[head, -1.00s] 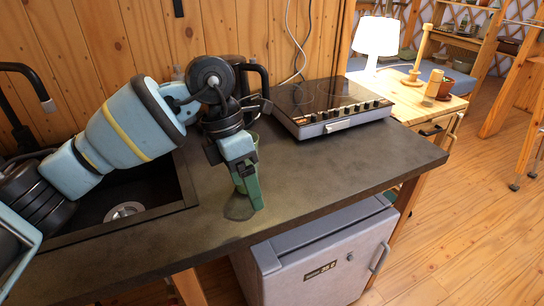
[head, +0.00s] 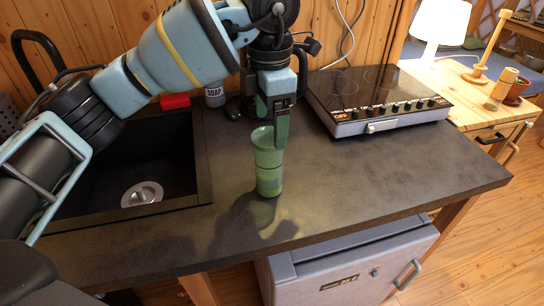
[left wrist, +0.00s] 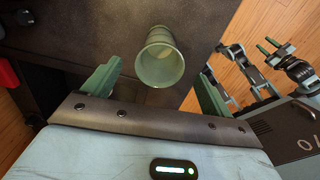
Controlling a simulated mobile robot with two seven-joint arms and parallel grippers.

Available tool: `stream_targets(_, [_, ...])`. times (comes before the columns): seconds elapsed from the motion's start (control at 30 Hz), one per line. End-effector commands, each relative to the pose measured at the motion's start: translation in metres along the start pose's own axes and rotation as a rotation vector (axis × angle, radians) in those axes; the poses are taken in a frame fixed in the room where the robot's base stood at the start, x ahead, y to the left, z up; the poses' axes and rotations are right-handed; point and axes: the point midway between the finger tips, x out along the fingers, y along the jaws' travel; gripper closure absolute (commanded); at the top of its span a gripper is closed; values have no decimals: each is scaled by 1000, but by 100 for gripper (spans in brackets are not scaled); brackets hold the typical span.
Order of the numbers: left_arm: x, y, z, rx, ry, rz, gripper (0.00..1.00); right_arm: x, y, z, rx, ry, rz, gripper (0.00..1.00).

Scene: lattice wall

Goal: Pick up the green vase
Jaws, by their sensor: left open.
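The green vase (head: 268,182) stands upright on the dark countertop, right of the sink. My left gripper (head: 273,125) is above it, fingers pointing down, and one green finger overlaps the vase's rim in the head view. In the left wrist view the vase (left wrist: 160,58) shows its open mouth, lying between and a little beyond the two spread green fingers. The left gripper is open and holds nothing; I cannot tell whether a finger touches the vase. My right arm's green-tipped gripper (left wrist: 268,46) appears small at the right of the left wrist view, away from the vase.
A black sink (head: 130,180) lies left of the vase, with a soap bottle (head: 215,92) and red object (head: 175,101) behind it. A cooktop (head: 375,100) stands at the back right. The countertop (head: 380,180) right of the vase is clear.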

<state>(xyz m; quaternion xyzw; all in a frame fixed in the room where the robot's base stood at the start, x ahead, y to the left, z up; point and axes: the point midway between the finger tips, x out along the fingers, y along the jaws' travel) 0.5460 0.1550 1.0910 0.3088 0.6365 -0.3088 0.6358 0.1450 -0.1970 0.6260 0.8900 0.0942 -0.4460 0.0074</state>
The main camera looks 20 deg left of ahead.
Motion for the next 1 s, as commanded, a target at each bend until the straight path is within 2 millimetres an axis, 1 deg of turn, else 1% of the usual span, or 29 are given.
stream_targets(0.17, [14, 0, -1, 0, 3, -2, 15, -3, -1, 8, 3, -17, -1, 64])
stream_targets(0.27, [24, 0, 0, 0, 2, -1, 15, -4, -2, 10, 4, -20, -1, 64])
stream_targets(0.33, [26, 0, 0, 0, 1, 0, 15, -4, -2, 10, 4, -20, -1, 64])
stream_targets(0.47, [29, 0, -1, 0, 1, -1, 15, -4, -2, 9, 3, -19, -1, 64])
stream_targets(0.57, [39, 0, -1, 0, 2, -2, 15, -5, -1, 6, 3, -15, -1, 64])
stream_targets(0.8, [71, 2, -2, 0, 1, -1, 15, -5, -1, 0, 2, -4, 0, 64])
stream_targets(0.9, [76, 2, -2, 0, -1, 0, 15, -4, 0, -2, 1, 0, 1, 64])
stream_targets(1.0, [78, 2, -2, 0, -1, 1, 15, -4, 0, -2, 1, 1, 1, 64])
